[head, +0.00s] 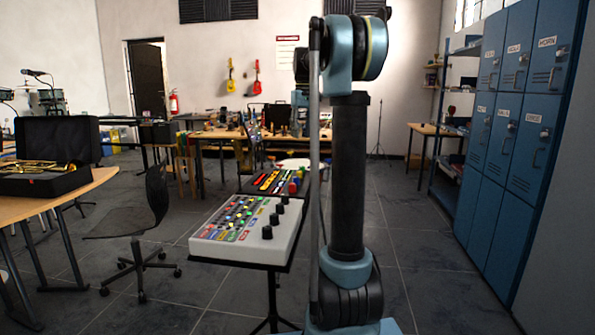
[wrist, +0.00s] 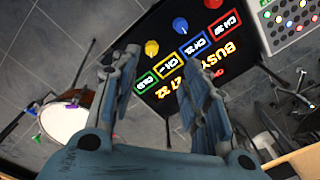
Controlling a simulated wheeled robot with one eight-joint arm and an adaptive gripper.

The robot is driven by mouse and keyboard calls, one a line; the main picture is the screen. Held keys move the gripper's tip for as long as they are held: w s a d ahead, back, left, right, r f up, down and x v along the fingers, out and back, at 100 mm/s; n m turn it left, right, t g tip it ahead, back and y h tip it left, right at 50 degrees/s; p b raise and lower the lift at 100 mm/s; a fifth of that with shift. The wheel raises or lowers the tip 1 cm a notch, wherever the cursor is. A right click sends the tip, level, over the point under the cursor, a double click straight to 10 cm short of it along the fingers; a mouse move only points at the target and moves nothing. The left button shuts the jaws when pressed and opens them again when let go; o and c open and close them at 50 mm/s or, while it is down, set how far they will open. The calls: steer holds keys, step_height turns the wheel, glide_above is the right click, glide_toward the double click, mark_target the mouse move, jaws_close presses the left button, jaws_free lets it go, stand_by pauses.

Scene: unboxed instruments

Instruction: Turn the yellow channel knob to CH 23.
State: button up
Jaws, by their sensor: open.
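The yellow channel knob (wrist: 152,47) stands on a black panel (wrist: 142,30) in the wrist view. A yellow-framed readout (wrist: 168,65) beside it starts with CH; its number is not legible to me. My gripper (wrist: 162,59) is open and empty, its two fingers spread over the panel. The yellow knob shows beyond the fingertips, nearer the left finger, and looks clear of both. In the head view the dark panel (head: 262,192) stands behind the white console, and my gripper cannot be made out there.
A blue knob (wrist: 180,25) and a red knob (wrist: 213,3) sit beside the yellow one. Orange BUSY lettering (wrist: 232,52) glows on the panel. A white button console (head: 225,240) stands close by. A chair (head: 145,215) is to the left and blue lockers (head: 510,130) to the right.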

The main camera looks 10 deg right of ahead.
steer(key=w, duration=0.3)
glide_toward(299, 175)
steer(key=f, duration=0.2)
steer(key=w+f, duration=0.1)
steer(key=f, duration=0.4)
steer(key=shift+w+d+f, duration=0.15)
steer(key=shift+f, duration=0.15)
steer(key=shift+c, duration=0.2)
jaws_close()
